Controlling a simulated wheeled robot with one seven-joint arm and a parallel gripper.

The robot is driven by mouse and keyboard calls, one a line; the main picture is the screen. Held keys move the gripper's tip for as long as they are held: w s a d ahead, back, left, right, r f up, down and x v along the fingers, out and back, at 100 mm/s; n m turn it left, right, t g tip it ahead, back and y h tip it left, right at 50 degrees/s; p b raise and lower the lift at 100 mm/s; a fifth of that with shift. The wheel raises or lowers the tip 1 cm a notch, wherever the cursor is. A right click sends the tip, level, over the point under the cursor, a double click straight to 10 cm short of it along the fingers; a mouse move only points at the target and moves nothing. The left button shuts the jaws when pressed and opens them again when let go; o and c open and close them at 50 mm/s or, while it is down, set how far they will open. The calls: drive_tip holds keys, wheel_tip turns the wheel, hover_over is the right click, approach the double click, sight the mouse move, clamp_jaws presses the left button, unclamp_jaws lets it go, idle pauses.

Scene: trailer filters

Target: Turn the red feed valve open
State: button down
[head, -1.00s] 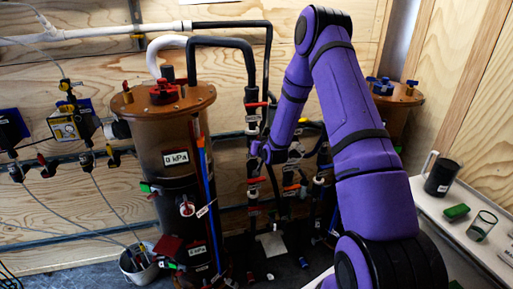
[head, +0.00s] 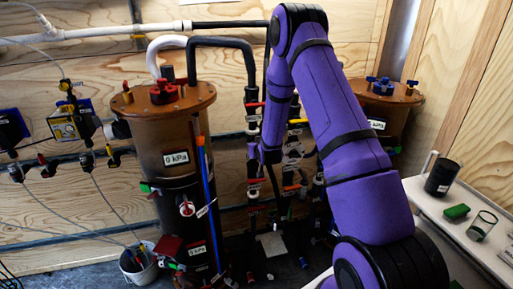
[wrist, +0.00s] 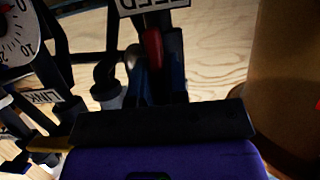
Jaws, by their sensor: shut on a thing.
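The red feed valve handle (wrist: 153,48) shows in the wrist view at top centre, just below a white label with upside-down lettering that reads FEED (wrist: 155,5). My gripper (wrist: 154,62) has its dark fingers on either side of the red handle and is shut on it. The handle's lower part is hidden between the fingers. In the head view my purple arm reaches down to the pipework between the two brown-topped filter tanks. There the fingers and the handle are too small and dark to make out.
The left filter tank (head: 172,130) and the right one (head: 388,97) stand either side of the pipes. A dial gauge (wrist: 18,35) and a LINK label (wrist: 40,97) are close by. A white shelf (head: 445,225) holds a black mug (head: 441,178), a green block and a glass.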

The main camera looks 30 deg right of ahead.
drive_tip(key=c, duration=1.2)
unclamp_jaws()
drive_tip(key=shift+o, duration=0.2)
drive_tip(key=v, duration=1)
drive_tip(key=shift+s+r, duration=0.15)
drive_tip(key=shift+s, duration=0.2)
drive_tip(key=shift+a, duration=0.1)
